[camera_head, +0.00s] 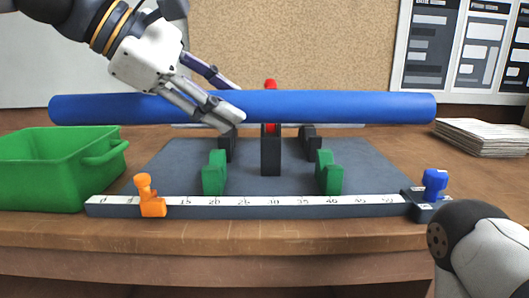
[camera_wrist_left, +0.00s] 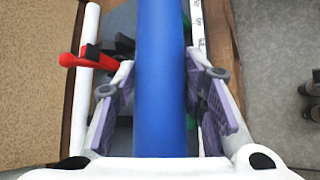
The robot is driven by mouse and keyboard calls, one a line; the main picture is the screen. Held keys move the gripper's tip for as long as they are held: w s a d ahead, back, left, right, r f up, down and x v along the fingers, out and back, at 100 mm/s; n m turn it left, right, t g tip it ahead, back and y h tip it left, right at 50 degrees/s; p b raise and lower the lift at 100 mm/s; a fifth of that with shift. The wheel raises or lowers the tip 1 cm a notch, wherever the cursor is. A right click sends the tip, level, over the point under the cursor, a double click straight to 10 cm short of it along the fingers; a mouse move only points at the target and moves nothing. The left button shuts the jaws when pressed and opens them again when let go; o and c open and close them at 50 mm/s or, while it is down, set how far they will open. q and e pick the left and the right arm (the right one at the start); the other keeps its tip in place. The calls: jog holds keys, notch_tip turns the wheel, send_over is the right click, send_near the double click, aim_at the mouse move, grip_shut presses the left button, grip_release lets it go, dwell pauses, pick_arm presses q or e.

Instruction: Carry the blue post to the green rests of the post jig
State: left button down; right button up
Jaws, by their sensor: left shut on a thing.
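The blue post (camera_head: 340,107) is a long round bar, held level in the air across the head view. My left gripper (camera_head: 232,104) is shut on it, left of its middle; in the left wrist view the post (camera_wrist_left: 160,60) lies between the two finger pads (camera_wrist_left: 163,98). The post jig is a dark grey board (camera_head: 190,165) on the table. Its two green rests, left (camera_head: 214,173) and right (camera_head: 329,173), stand near its front, below and apart from the post. My right gripper is out of sight.
A black block (camera_head: 271,152) stands between the rests, with a red part (camera_head: 270,85) behind. A ruler (camera_head: 240,207) with an orange stop (camera_head: 149,196) and blue stop (camera_head: 434,184) runs along the front. A green bin (camera_head: 55,170) is left, papers (camera_head: 483,136) right.

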aim_at(244, 107)
pick_arm(q)
jog(key=w+d, duration=0.1)
jog(key=w+d+f, duration=0.1)
jog(key=w+f, duration=0.1)
jog(key=w, duration=0.1)
jog(key=shift+d, duration=0.4)
jog(key=w+d+f, duration=0.1)
jog(key=f, duration=0.2)
jog(key=w+f+b, duration=0.1)
jog(key=w+f, duration=0.1)
jog(key=f, duration=0.1)
jog(key=w+d+f, duration=0.1)
jog(key=f, duration=0.1)
jog(key=shift+w+d+f, duration=0.15)
jog(key=shift+d+f, duration=0.2)
jog(key=shift+f, duration=0.05)
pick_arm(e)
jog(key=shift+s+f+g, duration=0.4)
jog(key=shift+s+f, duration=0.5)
pick_arm(q)
jog(key=c, duration=1)
grip_release()
jog(key=shift+f, duration=0.15)
